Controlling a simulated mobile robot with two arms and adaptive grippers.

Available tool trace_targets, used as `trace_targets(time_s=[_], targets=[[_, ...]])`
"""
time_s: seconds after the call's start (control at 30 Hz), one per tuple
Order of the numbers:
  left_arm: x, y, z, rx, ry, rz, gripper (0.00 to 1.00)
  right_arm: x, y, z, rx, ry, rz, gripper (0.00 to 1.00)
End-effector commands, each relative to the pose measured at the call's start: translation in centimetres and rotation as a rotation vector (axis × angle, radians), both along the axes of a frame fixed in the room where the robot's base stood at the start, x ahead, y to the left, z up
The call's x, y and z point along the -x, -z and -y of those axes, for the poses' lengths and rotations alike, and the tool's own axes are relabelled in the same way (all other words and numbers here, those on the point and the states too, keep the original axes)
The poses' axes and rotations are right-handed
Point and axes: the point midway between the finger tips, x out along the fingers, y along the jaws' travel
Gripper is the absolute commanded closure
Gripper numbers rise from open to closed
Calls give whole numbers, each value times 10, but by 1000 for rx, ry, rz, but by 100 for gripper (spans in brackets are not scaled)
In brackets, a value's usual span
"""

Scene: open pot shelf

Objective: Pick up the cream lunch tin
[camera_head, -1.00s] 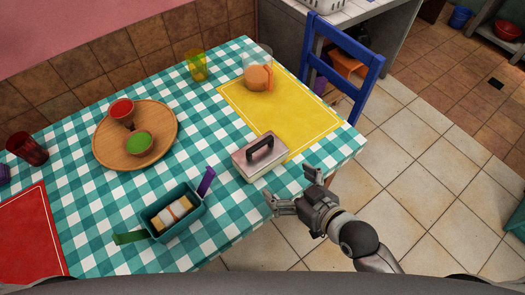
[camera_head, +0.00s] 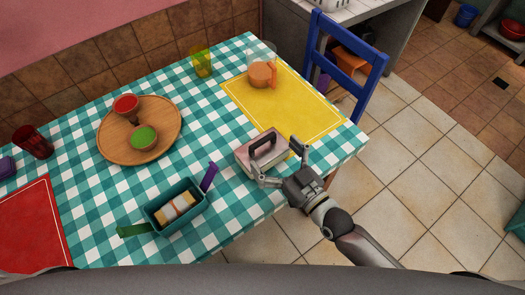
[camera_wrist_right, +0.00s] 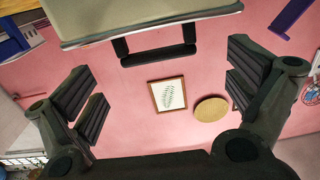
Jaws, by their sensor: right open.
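The cream lunch tin (camera_head: 258,154), a box with a pale pinkish-grey top and a dark arched handle, sits on the checked cloth at the table's right part, by the yellow mat. My right gripper (camera_head: 280,163) is open at the tin's near right side, one finger by its front and the other by its right end. In the right wrist view, the tin (camera_wrist_right: 150,22) and its dark handle fill the top middle, beyond the open fingers (camera_wrist_right: 165,85). I cannot tell if a finger touches it. My left gripper is not in view.
A teal box (camera_head: 178,222) with pale food and a purple strip stands left of the tin. A glass pitcher (camera_head: 262,75) stands on the yellow mat (camera_head: 305,108). A blue chair (camera_head: 345,60) stands behind the table.

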Motion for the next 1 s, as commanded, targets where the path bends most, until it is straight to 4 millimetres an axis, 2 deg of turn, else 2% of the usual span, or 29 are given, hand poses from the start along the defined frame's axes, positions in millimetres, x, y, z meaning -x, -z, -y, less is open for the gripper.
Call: trace_targets(time_s=[0.33,0.67,1.0], targets=[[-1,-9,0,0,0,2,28,-37,1,-25,-1,0,0,0],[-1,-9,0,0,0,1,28,-43,3,-30,1,0,-2,0],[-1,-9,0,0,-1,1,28,-43,3,-30,1,0,-2,42]])
